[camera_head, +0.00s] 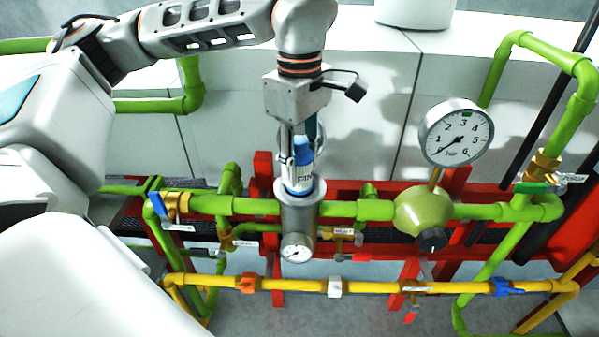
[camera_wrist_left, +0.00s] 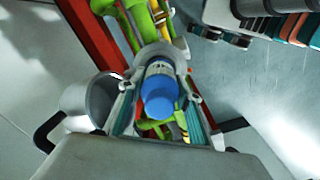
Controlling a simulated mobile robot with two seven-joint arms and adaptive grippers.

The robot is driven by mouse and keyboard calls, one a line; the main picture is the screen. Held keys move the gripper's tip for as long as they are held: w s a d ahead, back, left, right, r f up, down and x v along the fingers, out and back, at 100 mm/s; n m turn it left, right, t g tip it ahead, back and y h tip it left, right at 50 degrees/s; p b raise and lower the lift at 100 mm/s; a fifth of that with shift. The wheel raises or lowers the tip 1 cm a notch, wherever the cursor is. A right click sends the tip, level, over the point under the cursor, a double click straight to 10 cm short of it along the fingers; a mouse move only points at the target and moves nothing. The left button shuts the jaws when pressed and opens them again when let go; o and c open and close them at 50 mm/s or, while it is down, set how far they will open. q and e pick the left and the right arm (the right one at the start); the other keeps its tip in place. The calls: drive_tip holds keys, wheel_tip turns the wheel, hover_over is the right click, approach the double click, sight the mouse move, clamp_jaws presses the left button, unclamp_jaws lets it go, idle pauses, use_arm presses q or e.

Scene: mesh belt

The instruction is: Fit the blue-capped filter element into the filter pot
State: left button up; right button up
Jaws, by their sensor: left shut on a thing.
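The filter element has a blue cap (camera_head: 303,151) and a white labelled body (camera_head: 299,181). My left gripper (camera_head: 302,160) points down and is shut on it near the cap. The element stands about upright at the mouth of the grey metal filter pot (camera_head: 297,216). Its lower end is hidden, and I cannot tell how deep it sits. In the left wrist view the blue cap (camera_wrist_left: 160,95) shows between the two fingers, with the pot's rim (camera_wrist_left: 162,50) around or behind the body. My right gripper is not in view.
The pot carries a small gauge (camera_head: 296,248) and joins a green pipe (camera_head: 345,209). A large gauge (camera_head: 456,133) stands at right. A yellow pipe (camera_head: 380,287) runs below. A hollow grey cylinder (camera_wrist_left: 93,99) is close left of the fingers in the wrist view.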

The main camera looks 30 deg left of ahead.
sight(299, 181)
use_arm(q)
wheel_tip(299, 181, down, 2)
drive_tip(key=shift+f, duration=0.25)
drive_tip(key=shift+f, duration=0.3)
drive_tip(key=shift+s+f, duration=0.25)
drive_tip(key=shift+f, duration=0.15)
drive_tip(key=o, duration=1)
drive_tip(key=shift+o, duration=0.8)
drive_tip(key=shift+w+f, duration=0.1)
drive_tip(key=shift+w, duration=0.05)
